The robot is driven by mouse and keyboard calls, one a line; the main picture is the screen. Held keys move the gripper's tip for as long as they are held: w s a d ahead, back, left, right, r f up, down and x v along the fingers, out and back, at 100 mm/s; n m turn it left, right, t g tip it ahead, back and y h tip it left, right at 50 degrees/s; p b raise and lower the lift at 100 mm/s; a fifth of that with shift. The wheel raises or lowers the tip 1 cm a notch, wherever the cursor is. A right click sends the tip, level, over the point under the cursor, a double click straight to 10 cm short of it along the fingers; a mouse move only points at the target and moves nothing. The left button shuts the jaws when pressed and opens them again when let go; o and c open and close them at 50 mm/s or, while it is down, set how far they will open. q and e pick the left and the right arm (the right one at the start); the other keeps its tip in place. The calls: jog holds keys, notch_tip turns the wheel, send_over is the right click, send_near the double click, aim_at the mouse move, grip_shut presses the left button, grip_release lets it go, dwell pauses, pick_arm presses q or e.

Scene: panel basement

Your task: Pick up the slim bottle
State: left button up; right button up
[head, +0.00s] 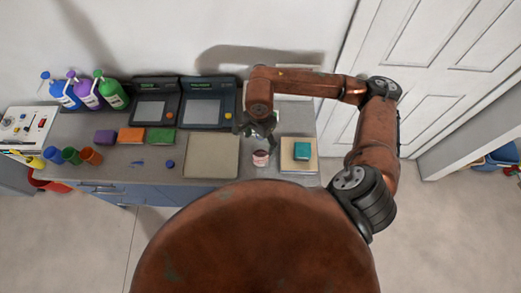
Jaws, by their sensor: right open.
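No thing in the head view is clearly a slim bottle. A small pink-and-white round container (260,158) stands on the counter right of the grey tray, seen from above, so I cannot tell if it is a slim bottle. My right gripper (264,138) is open, just above and behind this container in the picture. I see nothing between its fingers, and I cannot tell if it touches the container. Three spray bottles, blue (65,95), purple (88,95) and green (114,96), stand at the counter's back left. My left gripper is out of view.
The counter (150,175) holds two dark devices with screens (203,112), a flat grey tray (211,160), and a teal block (302,150) on a beige board (290,163). Coloured blocks (131,135) and cups (71,156) are at left. A white door (440,50) is at right.

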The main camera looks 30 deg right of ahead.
notch_tip(320, 180, down, 4)
jog(key=shift+d+f+p, duration=0.1)
jog(key=shift+f+p, duration=0.1)
jog(key=shift+p, duration=0.55)
jog(key=shift+f, duration=0.3)
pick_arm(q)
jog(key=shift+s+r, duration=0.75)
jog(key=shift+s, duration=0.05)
pick_arm(e)
jog(key=shift+c, duration=0.2)
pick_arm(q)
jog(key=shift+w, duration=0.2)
pick_arm(e)
jog(key=c, duration=1.3)
